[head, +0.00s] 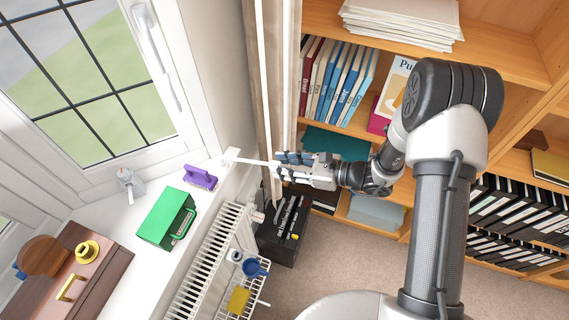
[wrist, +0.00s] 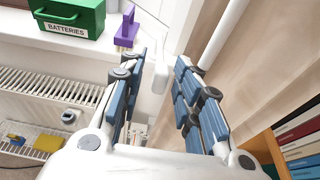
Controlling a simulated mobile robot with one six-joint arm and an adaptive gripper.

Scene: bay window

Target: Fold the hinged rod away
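The hinged rod (head: 255,162) is white and slim. In the head view it runs from a white bracket (head: 231,155) at the wall by the window corner to the fingers of my gripper (head: 283,166). In the wrist view, my gripper (wrist: 160,92) has its two blue-padded fingers spread apart. A white blunt piece, seemingly part of the rod or its bracket (wrist: 162,72), shows in the gap, with space on either side. I cannot tell how far the rod reaches between the fingers.
A purple object (head: 200,177) and a green box (head: 167,218) stand on the sill. The radiator (head: 208,265) with a wire rack (head: 262,297) is below. A beige curtain or panel with white poles (head: 262,60) stands close beside my gripper; bookshelves (head: 340,85) are behind.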

